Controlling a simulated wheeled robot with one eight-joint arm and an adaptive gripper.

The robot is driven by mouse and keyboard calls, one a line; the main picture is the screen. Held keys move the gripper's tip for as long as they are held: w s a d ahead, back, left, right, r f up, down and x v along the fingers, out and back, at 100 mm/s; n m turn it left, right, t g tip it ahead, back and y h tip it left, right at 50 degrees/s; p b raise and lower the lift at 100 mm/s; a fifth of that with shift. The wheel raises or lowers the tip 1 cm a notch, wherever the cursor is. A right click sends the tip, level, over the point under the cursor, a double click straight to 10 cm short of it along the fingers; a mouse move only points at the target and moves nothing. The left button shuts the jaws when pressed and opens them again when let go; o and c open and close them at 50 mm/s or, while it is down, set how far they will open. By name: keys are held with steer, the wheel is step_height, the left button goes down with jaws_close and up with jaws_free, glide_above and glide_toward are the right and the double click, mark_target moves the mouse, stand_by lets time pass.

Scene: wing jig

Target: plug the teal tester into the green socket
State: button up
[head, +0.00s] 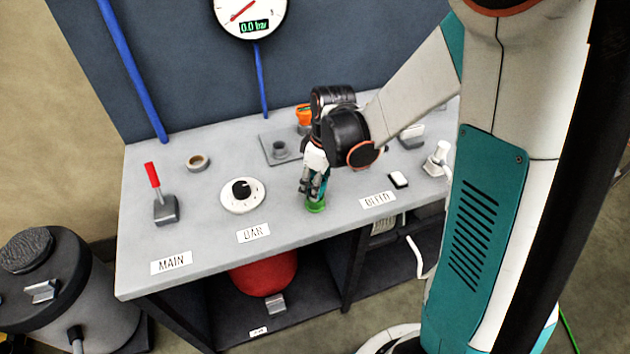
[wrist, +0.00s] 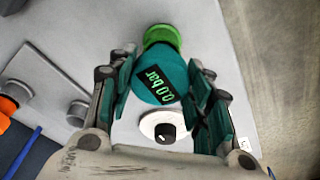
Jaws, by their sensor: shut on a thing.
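The teal tester (wrist: 160,78) has a dark display reading 0.0 bar in green. My gripper (wrist: 163,68) is shut on it, one finger on either side. The green socket (wrist: 162,37) shows just beyond the tester's far end in the wrist view. In the head view my gripper (head: 314,186) points down over the green socket (head: 316,207) on the bench, and only a sliver of the teal tester (head: 323,187) shows. The tester's lower end is at or very near the socket; I cannot tell whether it is seated.
The grey bench (head: 215,215) holds a white dial (head: 242,195), a red-handled lever (head: 155,180), a ring (head: 198,162) and a grey plate with a round fitting (head: 278,150). An orange piece (head: 304,114) stands behind my gripper. A gauge (head: 248,12) hangs on the wall.

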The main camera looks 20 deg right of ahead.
steer(key=o, duration=1.1)
step_height(320, 180, up, 12)
steer(key=s+d, duration=0.1)
steer(key=shift+s, duration=0.2)
steer(key=shift+d, duration=0.1)
